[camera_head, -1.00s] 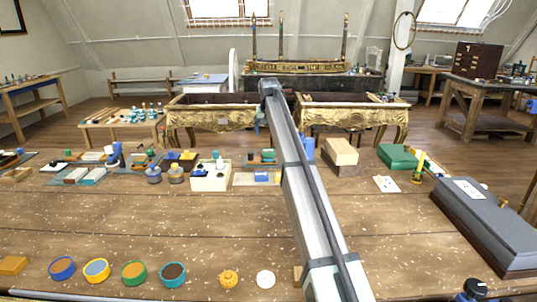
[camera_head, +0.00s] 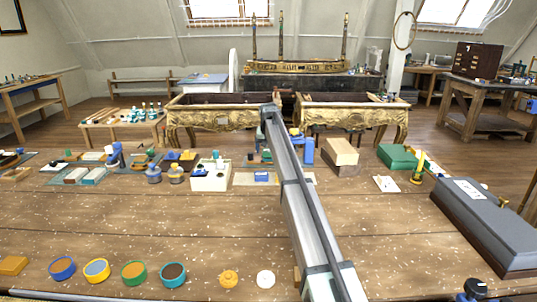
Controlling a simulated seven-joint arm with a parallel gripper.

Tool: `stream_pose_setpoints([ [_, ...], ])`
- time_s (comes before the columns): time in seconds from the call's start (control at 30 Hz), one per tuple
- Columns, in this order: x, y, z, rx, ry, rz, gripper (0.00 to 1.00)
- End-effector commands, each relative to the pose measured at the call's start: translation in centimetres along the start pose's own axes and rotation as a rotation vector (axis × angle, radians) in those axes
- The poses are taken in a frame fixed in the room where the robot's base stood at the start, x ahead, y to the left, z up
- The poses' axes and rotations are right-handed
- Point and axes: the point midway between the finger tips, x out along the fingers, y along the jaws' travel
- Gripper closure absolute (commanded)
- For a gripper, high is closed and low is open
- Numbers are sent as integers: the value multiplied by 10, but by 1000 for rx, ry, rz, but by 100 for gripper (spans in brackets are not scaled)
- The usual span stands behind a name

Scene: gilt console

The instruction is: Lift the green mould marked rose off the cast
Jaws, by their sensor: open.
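I cannot read any rose mark in this view. Among the small round pieces at the front left, a green-rimmed round piece (camera_head: 134,272) with a brown middle sits on the bench; I cannot tell whether it is the mould. A green block-like thing (camera_head: 398,157) lies at the back right of the bench. No cast can be told apart for sure. My gripper is not visible; my grey arm slants up the middle of the picture and hides part of the bench.
Near the front stand blue (camera_head: 62,267), yellow (camera_head: 97,270) and teal (camera_head: 172,274) rimmed pieces, a yellow flower-like piece (camera_head: 229,279) and a white disc (camera_head: 265,279). A long grey case (camera_head: 487,222) lies at right. The bench's left middle (camera_head: 130,220) is clear.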

Motion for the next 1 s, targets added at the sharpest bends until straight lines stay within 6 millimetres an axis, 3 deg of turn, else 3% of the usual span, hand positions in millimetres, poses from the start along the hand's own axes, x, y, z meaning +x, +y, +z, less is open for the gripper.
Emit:
stream_pose_setpoints([
  [0.27, 4, 0, 0, 0, 0, 0, 13],
  [0.9, 3, 0, 0, 0, 0, 0, 74],
  [1.0, 3, 0, 0, 0, 0, 0, 78],
])
